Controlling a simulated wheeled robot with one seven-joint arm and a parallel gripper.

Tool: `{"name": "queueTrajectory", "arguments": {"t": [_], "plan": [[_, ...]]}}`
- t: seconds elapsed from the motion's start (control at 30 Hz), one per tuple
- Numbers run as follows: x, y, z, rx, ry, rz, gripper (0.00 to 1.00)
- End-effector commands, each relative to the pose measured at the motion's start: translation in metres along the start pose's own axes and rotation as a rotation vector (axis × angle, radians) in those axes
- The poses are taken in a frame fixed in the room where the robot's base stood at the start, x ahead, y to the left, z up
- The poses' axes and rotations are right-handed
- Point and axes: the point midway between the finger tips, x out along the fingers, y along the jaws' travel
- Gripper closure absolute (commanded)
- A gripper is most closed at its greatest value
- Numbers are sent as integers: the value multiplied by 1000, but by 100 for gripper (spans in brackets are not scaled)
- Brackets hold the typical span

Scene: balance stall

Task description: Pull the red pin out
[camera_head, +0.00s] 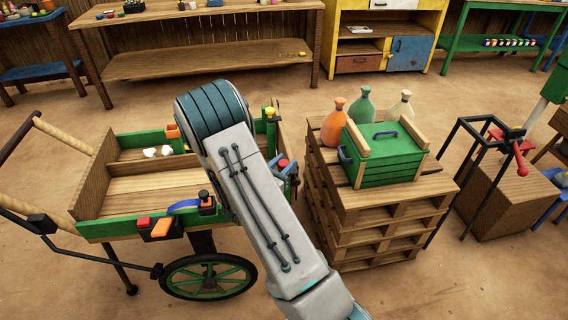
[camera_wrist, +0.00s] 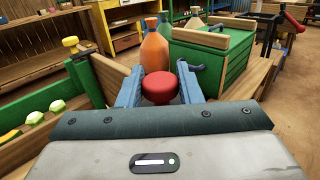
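The red pin (camera_wrist: 161,88) shows its round red head between the two blue fingers of my gripper (camera_wrist: 161,80) in the wrist view. The head fills the gap, with a finger against each side. The pin's shaft is hidden. In the head view the red pin (camera_head: 283,163) is at the right end of the green and wooden cart (camera_head: 110,228), partly behind my arm. My gripper (camera_head: 290,171) is there too, mostly hidden by my arm.
A pallet stack (camera_head: 350,216) stands just right of the cart, bearing a green crate (camera_head: 390,163) and several bottles. A black frame with a red lever (camera_head: 520,158) stands farther right. Workbenches line the back. Open floor lies in front of the pallets.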

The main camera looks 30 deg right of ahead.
Motion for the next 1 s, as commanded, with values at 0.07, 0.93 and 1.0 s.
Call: {"name": "queueTrajectory", "arguments": {"t": [0.07,0.93,1.0], "plan": [[0,0,3,0,0,-1,100],[0,0,46,2,-3,-1,49],[0,0,45,2,-2,-1,49]]}}
